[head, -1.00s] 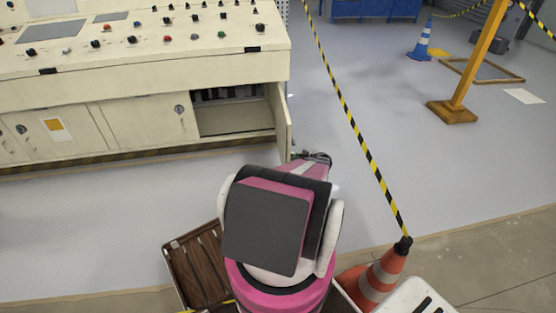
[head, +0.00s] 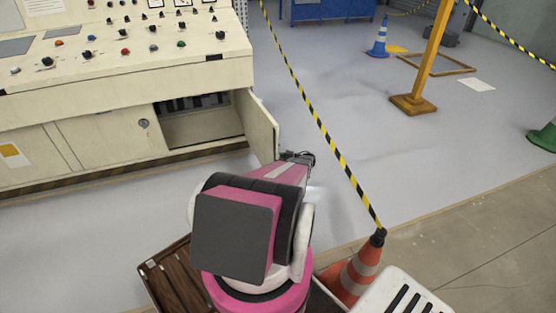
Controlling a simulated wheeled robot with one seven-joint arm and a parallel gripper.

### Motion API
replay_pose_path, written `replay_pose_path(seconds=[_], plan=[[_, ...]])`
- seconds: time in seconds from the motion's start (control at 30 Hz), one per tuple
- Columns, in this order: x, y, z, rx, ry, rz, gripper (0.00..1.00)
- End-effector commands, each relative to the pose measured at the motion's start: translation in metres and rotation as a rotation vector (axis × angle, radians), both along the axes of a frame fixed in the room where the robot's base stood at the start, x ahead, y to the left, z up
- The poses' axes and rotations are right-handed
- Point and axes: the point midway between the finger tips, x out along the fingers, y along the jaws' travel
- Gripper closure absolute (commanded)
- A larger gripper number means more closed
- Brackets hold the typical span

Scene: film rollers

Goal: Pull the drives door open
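The drives door (head: 257,126) is the beige cabinet door at the right end of the control console (head: 120,70). It stands swung out from the front, and the dark opening (head: 196,122) behind it shows. My gripper (head: 299,158) is just right of the door's free edge, low over the floor. My pink and white arm hides part of it. I cannot tell whether its fingers touch the door or whether they are open or shut.
A yellow-black barrier tape (head: 322,125) runs down to an orange cone (head: 358,272) right of my arm. A brown wooden crate (head: 172,280) lies at lower left. A yellow post (head: 428,60) stands at back right.

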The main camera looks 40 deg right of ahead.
Motion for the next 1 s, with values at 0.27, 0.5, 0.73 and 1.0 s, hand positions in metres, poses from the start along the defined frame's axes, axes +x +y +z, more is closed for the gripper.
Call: replay_pose_path(seconds=[0.27, 0.5, 0.73, 1.0], plan=[[0.001, -0.001, 0.000, 0.001, 0.002, -0.002, 0.62], [-0.015, -0.018, -0.001, 0.001, 0.003, -0.006, 0.62], [-0.047, -0.047, -0.001, 0.001, 0.002, -0.005, 0.62], [-0.074, -0.070, -0.001, 0.001, 0.002, -0.003, 0.62]])
